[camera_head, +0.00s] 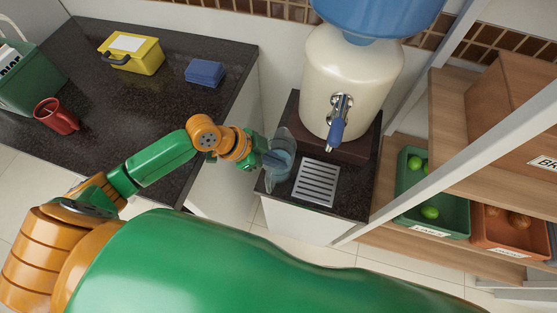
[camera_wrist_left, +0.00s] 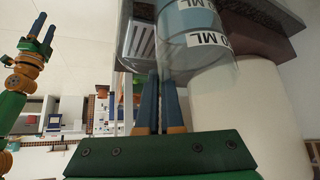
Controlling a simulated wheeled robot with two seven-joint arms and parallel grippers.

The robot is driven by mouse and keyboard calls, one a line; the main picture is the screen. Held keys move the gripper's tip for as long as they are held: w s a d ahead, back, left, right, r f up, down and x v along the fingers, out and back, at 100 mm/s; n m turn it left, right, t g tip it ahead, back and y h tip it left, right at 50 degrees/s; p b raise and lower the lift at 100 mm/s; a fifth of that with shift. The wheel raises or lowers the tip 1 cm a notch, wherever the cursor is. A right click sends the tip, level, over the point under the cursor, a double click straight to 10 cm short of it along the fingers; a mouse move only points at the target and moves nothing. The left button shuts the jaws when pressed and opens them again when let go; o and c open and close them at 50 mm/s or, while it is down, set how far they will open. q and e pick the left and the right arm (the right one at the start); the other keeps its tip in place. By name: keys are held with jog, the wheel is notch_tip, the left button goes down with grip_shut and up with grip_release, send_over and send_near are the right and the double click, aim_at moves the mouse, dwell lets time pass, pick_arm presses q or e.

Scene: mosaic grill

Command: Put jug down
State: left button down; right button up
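The jug (camera_head: 285,147) is clear, with blue-tinted contents and white ML labels. It is at the left edge of the dispenser stand's dark top (camera_head: 345,203), beside the metal drip grate (camera_head: 316,183). I cannot tell whether its base touches the stand. My left gripper (camera_head: 267,157) reaches it from the left. In the left wrist view, the jug (camera_wrist_left: 195,35) is just beyond the fingers (camera_wrist_left: 160,100), which are close together on its handle side; the handle is mostly hidden. My right gripper (camera_wrist_left: 42,32) is far from the jug, its fingers apart and empty.
A cream water dispenser (camera_head: 350,80) with a blue-handled tap stands behind the grate. The dark counter (camera_head: 130,110) at left holds a red mug (camera_head: 57,116), a yellow box (camera_head: 132,53), a blue block (camera_head: 204,72) and a green bin (camera_head: 30,80). Shelves with a green crate (camera_head: 455,214) are at right.

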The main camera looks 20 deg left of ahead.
pick_arm(q)
jog(key=shift+f, duration=0.1)
jog(key=c, duration=1.1)
grip_release()
jog(key=shift+s+a, duration=0.1)
jog(key=shift+a, duration=0.05)
